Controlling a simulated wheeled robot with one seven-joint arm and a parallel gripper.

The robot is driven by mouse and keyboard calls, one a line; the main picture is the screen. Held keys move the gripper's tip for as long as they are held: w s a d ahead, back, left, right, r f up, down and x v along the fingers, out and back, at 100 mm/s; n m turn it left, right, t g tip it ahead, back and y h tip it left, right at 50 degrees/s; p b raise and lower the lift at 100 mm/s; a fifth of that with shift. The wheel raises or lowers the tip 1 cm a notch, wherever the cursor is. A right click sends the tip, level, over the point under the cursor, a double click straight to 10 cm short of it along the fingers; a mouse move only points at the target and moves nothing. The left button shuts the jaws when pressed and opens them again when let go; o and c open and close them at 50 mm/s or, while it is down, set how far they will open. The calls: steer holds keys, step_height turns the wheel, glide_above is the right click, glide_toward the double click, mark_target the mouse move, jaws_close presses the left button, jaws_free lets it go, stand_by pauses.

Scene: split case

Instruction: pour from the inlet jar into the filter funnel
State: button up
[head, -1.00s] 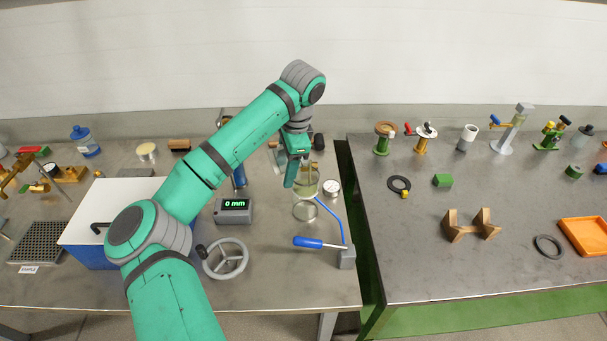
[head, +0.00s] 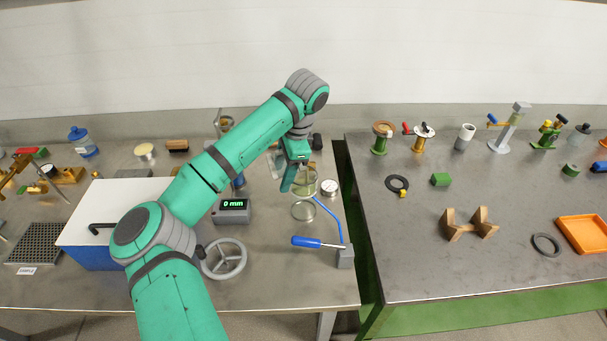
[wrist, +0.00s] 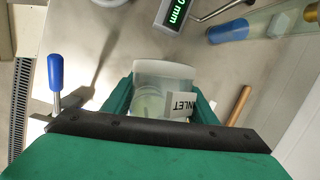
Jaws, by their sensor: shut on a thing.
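The inlet jar (wrist: 155,95) is clear, with a white label reading "INLET" and pale yellowish contents. In the wrist view it sits between the green fingers of my gripper (wrist: 160,105), which is shut on it. In the head view my gripper (head: 297,180) points down at the jar (head: 308,185), over the right part of the left bench. A clear round glass shape (head: 303,211) shows just below; I cannot tell whether it is separate. A clear tube with a blue end (wrist: 262,24) lies across the upper right wrist view. I cannot pick out the filter funnel with certainty.
A display reading "0 mm" (head: 233,210), a handwheel (head: 224,259), a dial gauge (head: 329,187) and a blue-handled lever (head: 318,242) stand close around. A narrow gap separates this bench from the right bench (head: 420,270). A white-lidded blue box (head: 100,210) is at left.

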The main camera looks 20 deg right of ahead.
steer(key=shift+w+r, duration=0.15)
steer(key=shift+a, duration=0.15)
steer(key=shift+d+r+y, duration=0.1)
steer(key=shift+d+y, duration=0.15)
steer(key=shift+y, duration=0.05)
steer(key=shift+a+r, duration=0.1)
stand_by(0.5)
steer(key=shift+s, duration=0.2)
steer(key=shift+f, duration=0.3)
steer(key=r+h, duration=0.1)
steer(key=r, duration=0.1)
steer(key=r+h, duration=0.1)
steer(key=r, duration=0.1)
steer(key=shift+d+h, duration=0.3)
steer(key=shift+d+f+h, duration=0.1)
steer(key=shift+d+h, duration=0.05)
steer(key=shift+h, duration=0.25)
steer(key=shift+w, duration=0.1)
